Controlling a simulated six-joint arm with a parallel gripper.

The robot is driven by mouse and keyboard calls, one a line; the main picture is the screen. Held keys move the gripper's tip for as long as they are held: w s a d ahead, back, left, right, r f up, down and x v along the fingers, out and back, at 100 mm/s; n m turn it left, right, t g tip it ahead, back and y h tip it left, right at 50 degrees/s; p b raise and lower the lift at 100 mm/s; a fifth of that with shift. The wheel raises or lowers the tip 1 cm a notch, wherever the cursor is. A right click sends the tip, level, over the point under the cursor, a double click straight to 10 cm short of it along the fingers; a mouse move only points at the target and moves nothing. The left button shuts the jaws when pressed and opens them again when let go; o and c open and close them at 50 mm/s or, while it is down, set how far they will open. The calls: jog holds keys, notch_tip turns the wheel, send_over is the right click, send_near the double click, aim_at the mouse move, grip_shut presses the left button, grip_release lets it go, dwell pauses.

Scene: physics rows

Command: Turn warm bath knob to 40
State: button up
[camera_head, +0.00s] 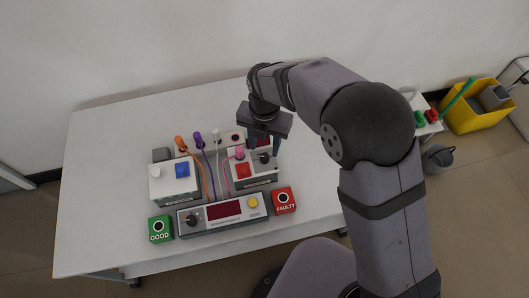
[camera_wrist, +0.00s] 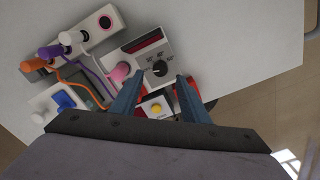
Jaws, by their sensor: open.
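A black round knob (camera_wrist: 160,68) with a pale pointer mark sits on a white-topped box (camera_wrist: 143,57) with small dark markings around it. I take it as the warm bath knob; its labels are too small to read. The knob also shows in the head view (camera_head: 265,158), partly behind my fingers. My gripper (camera_head: 264,149) points down over this box. In the wrist view my gripper (camera_wrist: 159,79) is open and empty, with its two blue fingertips on either side of the knob's line. I cannot tell their height above it.
Orange and purple cables run nearby. A grey console (camera_head: 222,213) with a yellow button stands in front, between a green GOOD box (camera_head: 160,229) and a red FAULTY box (camera_head: 284,200). The table's left side is clear.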

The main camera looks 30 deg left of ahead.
aim_at(265, 156)
jog(key=shift+f, duration=2.75)
jog(key=c, duration=1.1)
